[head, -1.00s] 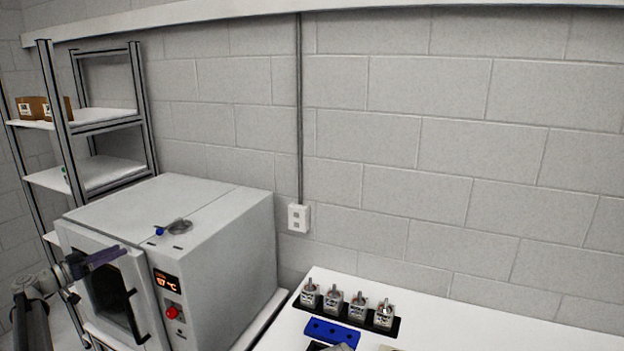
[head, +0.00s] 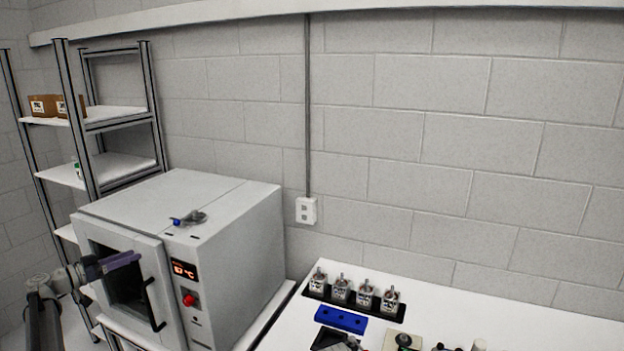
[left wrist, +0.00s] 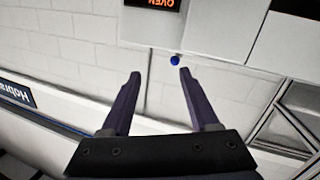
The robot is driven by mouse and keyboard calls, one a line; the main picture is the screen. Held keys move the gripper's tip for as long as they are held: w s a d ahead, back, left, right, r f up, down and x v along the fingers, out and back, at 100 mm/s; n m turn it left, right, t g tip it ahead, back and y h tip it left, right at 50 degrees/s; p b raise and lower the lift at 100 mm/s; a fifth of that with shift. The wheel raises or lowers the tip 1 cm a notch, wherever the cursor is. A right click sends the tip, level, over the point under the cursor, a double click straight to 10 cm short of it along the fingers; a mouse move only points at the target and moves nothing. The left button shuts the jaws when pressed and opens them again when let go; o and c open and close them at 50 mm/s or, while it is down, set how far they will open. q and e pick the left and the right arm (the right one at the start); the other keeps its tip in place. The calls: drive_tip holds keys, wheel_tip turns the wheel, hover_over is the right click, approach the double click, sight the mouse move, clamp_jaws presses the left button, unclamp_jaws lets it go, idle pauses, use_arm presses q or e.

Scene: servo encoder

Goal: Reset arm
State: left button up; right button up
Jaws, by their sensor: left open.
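My left gripper (head: 120,262) has purple fingers and is in front of the oven (head: 185,240) door at the lower left of the head view. In the left wrist view its two fingers (left wrist: 158,76) are spread apart with nothing between them. A small blue round thing (left wrist: 175,60) shows beyond the fingertips there, too small to name. The oven is a white box with a lit red display (head: 184,270), a red button (head: 189,299) and a dark door window. My right gripper cannot be made out.
A white bench (head: 500,325) at the lower right carries several small motors (head: 341,288) in a black rack and a blue block (head: 340,319). A shelf rack (head: 120,165) with brown boxes stands behind the oven. A small grey part with a blue end (head: 190,218) lies on the oven top.

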use_arm(q)
drive_tip(key=s+d+f+g+y+b, duration=0.1)
drive_tip(key=s+d+f+g, duration=0.4)
drive_tip(key=d, duration=0.8)
drive_tip(key=s+d+f+g+b, duration=0.1)
drive_tip(key=s+d+f+g, duration=0.1)
drive_tip(key=d+f, duration=0.75)
drive_tip(key=s+d+f+g+y+b, duration=0.1)
drive_tip(key=s+d+f+g, duration=0.25)
drive_tip(key=d, duration=1.25)
drive_tip(key=s+d+f+g+y+b, duration=0.1)
drive_tip(key=s+d+f+y, duration=0.2)
drive_tip(key=s, duration=0.5)
drive_tip(key=s+d+f+g+y+b, duration=0.1)
drive_tip(key=s+d+f+y, duration=0.2)
drive_tip(key=s, duration=0.4)
drive_tip(key=s+d+f+n+g+y+b, duration=0.1)
drive_tip(key=s+d+f+y, duration=0.2)
drive_tip(key=s, duration=0.5)
drive_tip(key=shift+s+d+y+b, duration=0.3)
drive_tip(key=shift+d+y, duration=0.2)
drive_tip(key=shift+d, duration=0.15)
